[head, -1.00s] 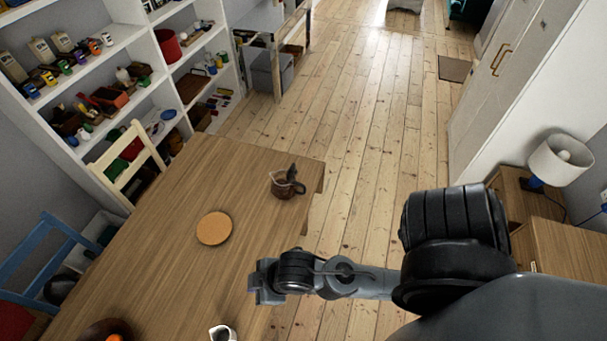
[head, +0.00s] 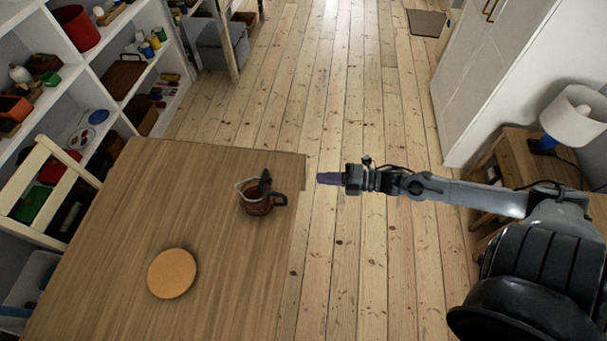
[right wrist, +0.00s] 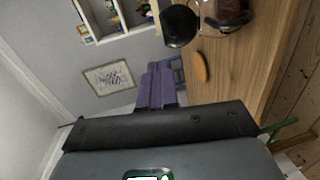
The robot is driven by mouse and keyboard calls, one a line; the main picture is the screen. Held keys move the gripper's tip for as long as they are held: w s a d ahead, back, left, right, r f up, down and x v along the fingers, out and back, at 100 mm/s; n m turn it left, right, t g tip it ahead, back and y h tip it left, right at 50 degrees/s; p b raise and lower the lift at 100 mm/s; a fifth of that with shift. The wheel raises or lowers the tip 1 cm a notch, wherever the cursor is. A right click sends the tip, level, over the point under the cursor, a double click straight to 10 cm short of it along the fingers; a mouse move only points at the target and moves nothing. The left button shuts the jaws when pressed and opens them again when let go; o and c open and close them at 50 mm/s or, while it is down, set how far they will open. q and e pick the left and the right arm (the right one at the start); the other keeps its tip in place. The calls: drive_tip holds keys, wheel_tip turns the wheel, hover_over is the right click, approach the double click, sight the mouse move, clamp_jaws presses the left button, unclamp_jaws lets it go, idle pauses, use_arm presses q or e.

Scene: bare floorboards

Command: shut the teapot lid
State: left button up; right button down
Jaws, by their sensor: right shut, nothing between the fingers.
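The teapot (head: 257,206), brown glass with a dark handle on its right, stands near the right edge of the wooden table. Its dark lid (head: 264,182) is raised, tilted up on edge above the pot's mouth. My right gripper (head: 328,178) is shut and empty, to the right of the teapot and apart from it, beyond the table edge. In the right wrist view, the purple fingers (right wrist: 156,84) are together. The teapot (right wrist: 226,14) is cut off at the top there, with the lid (right wrist: 179,27) standing out as a dark disc. My left gripper is out of view.
A round cork mat (head: 172,273) lies on the table (head: 120,240) in front of the teapot. A cream chair (head: 45,190) and shelves (head: 110,60) are at the left. A lamp (head: 575,115) stands at the right. The floor beyond the table is clear.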

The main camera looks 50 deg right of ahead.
wheel_tip(320, 180, down, 2)
drive_tip(key=b, duration=0.3)
approach(268, 185)
drive_tip(key=w+a+r, duration=0.2)
drive_tip(key=w, duration=0.1)
drive_tip(key=shift+w+a+f+n, duration=0.15)
drive_tip(key=shift+w+a+n, duration=0.1)
drive_tip(key=shift+w+n, duration=0.25)
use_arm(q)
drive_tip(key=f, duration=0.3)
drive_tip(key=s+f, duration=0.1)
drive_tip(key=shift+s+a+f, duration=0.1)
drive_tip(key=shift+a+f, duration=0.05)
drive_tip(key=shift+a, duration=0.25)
use_arm(e)
drive_tip(key=shift+w+a, duration=0.1)
drive_tip(key=shift+w, duration=0.1)
